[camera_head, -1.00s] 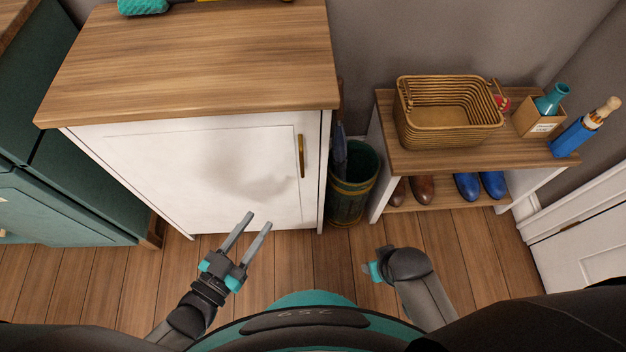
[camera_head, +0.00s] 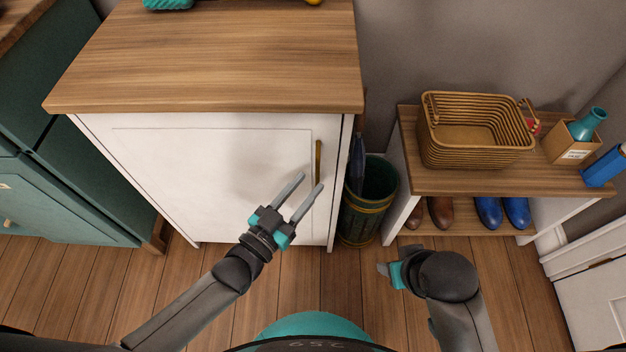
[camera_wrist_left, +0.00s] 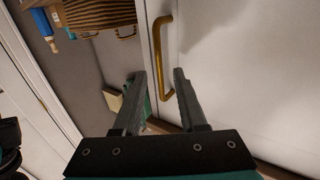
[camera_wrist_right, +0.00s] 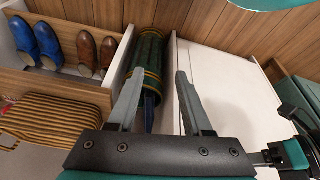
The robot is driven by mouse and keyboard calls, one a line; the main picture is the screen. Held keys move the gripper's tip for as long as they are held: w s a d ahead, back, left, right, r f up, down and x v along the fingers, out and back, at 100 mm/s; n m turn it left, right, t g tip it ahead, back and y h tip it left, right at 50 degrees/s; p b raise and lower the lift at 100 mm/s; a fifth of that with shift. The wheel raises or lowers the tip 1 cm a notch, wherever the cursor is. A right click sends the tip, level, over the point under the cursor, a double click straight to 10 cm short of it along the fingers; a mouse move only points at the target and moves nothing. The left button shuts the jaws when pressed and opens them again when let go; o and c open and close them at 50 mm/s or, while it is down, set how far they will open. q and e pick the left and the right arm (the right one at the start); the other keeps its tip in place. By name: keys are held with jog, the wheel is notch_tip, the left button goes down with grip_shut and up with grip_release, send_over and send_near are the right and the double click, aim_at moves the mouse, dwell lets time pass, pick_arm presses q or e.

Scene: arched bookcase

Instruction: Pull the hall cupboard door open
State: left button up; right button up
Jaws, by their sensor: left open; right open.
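The white cupboard door (camera_head: 215,175) is shut under a wooden top (camera_head: 205,60). Its vertical brass handle (camera_head: 318,165) is near the door's right edge. My left gripper (camera_head: 303,190) is open, with its fingertips just in front of and below the handle in the head view. In the left wrist view the handle (camera_wrist_left: 160,58) stands beyond the open fingers (camera_wrist_left: 163,75), roughly in line with the gap between them; contact is not visible. My right gripper (camera_head: 384,270) is low, near the cupboard's right side; in the right wrist view its fingers (camera_wrist_right: 158,80) are apart and empty.
A dark green umbrella bin (camera_head: 368,205) stands close to the cupboard's right side. Right of it is a shoe bench (camera_head: 440,180) with a wicker basket (camera_head: 475,150) on top and shoes below. A green cabinet (camera_head: 60,205) stands at the left. The floor before the door is clear.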

pick_arm(q)
jog(key=shift+b+x, duration=0.35)
jog(key=shift+x, duration=1.15)
pick_arm(e)
jog(key=shift+r, duration=1.15)
pick_arm(q)
grip_shut()
